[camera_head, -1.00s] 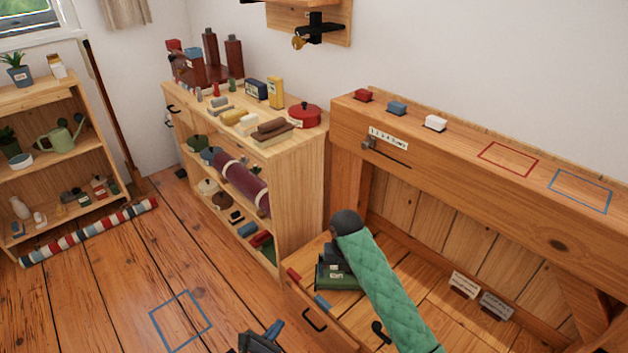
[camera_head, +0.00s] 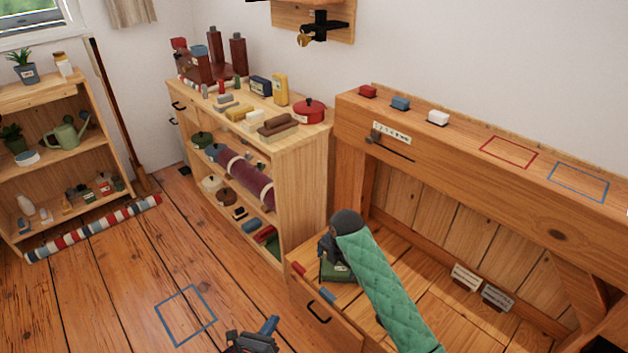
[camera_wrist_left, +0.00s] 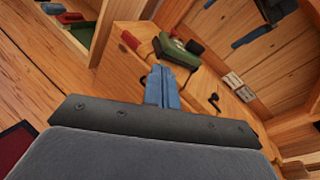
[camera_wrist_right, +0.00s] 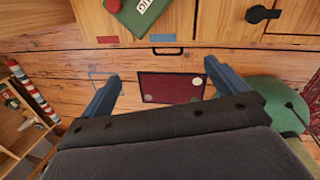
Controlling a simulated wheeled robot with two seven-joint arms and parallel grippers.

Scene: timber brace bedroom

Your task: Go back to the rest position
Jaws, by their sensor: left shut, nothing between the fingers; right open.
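A long green quilted shape (camera_head: 385,290) crosses in front. The low shelf unit (camera_head: 300,185) stands behind. A blue floor outline (camera_head: 186,315) and open planks lie left. A striped roll (camera_head: 95,228) lies by the bookshelf.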

